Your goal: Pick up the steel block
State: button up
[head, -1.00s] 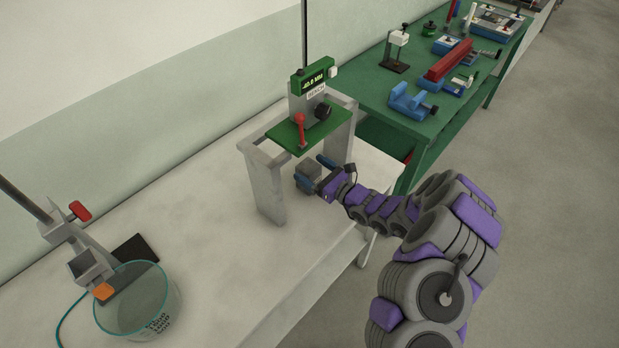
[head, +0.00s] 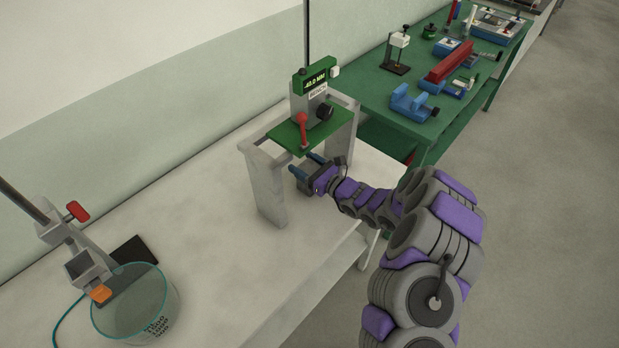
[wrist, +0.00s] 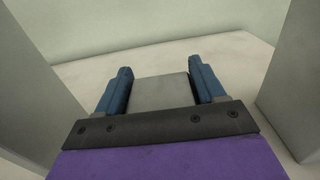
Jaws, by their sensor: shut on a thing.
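The steel block is a plain grey block (wrist: 161,93), seen in the wrist view between the two blue fingers of my gripper (wrist: 160,71). The fingers are shut on its left and right sides. In the head view my gripper (head: 307,167) is low under the grey stand, between its legs, and the block shows only as a small grey patch between the fingers. I cannot tell whether the block rests on the pale bench (head: 215,235) or is slightly raised.
The grey stand (head: 266,190) carries a green plate and gauge (head: 315,82) above my gripper. Its legs rise on both sides in the wrist view. A glass bowl (head: 130,310) and clamp stand are at left. A green table (head: 375,92) with several tools is behind.

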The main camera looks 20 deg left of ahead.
grip_shut()
dwell(0.5)
